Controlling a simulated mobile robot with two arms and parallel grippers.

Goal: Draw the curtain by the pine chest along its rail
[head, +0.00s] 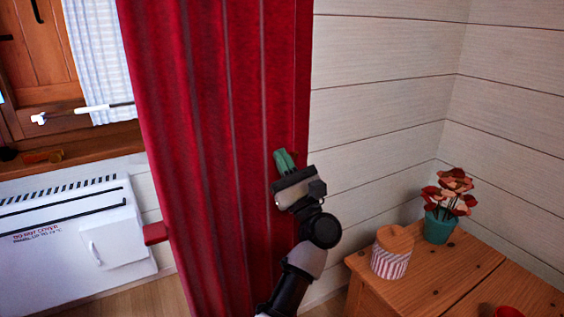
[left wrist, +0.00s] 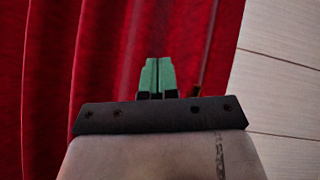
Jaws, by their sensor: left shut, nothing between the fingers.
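The red curtain (head: 205,120) hangs in folds across the middle of the head view, and its right edge lies against the pale plank wall. It also fills the left and middle of the left wrist view (left wrist: 60,80). My left gripper (head: 286,158) is in front of the curtain near its right edge. Its green fingers (left wrist: 157,75) are shut together with nothing between them. Whether the fingertips touch the cloth I cannot tell. The pine chest (head: 415,285) stands at the lower right. The rail is out of view. My right gripper is not in view.
On the chest stand a teal pot of red flowers (head: 440,222) and a striped box with a heart-shaped wooden lid (head: 393,252). A white heater (head: 70,235) is on the wall at left, below a wooden window with a pale checked curtain (head: 98,50).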

